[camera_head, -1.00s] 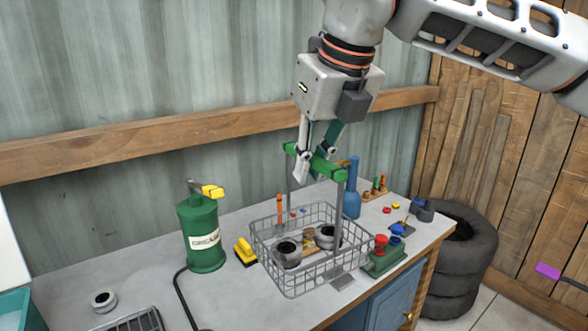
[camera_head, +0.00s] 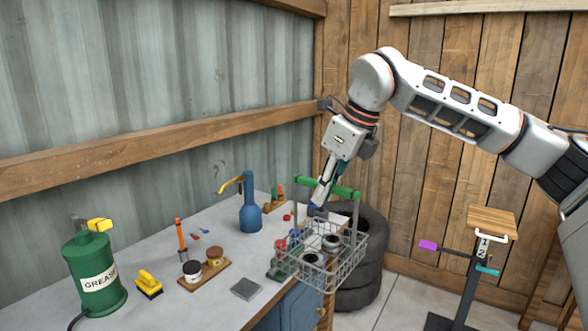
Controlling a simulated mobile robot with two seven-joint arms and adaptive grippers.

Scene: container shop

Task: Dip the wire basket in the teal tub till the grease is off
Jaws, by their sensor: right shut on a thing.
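The wire basket (camera_head: 350,262) hangs from its green handle (camera_head: 341,192) in the right half of the view. Several grey ring-shaped parts (camera_head: 332,243) with dark centres lie in it. My right gripper (camera_head: 318,195) is shut on the green handle and points down. The basket is raised and overlaps the right end of the bench and the tyres behind. I cannot tell how clean the parts are. The teal tub is out of view, and so is my left gripper.
The bench (camera_head: 140,250) bears a green grease can (camera_head: 92,275), a yellow brush (camera_head: 149,286), small jars on a wooden board (camera_head: 213,275) and a blue oil can (camera_head: 250,213). Stacked tyres (camera_head: 368,275) stand beyond it. A dark stand (camera_head: 470,275) is on the floor at right.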

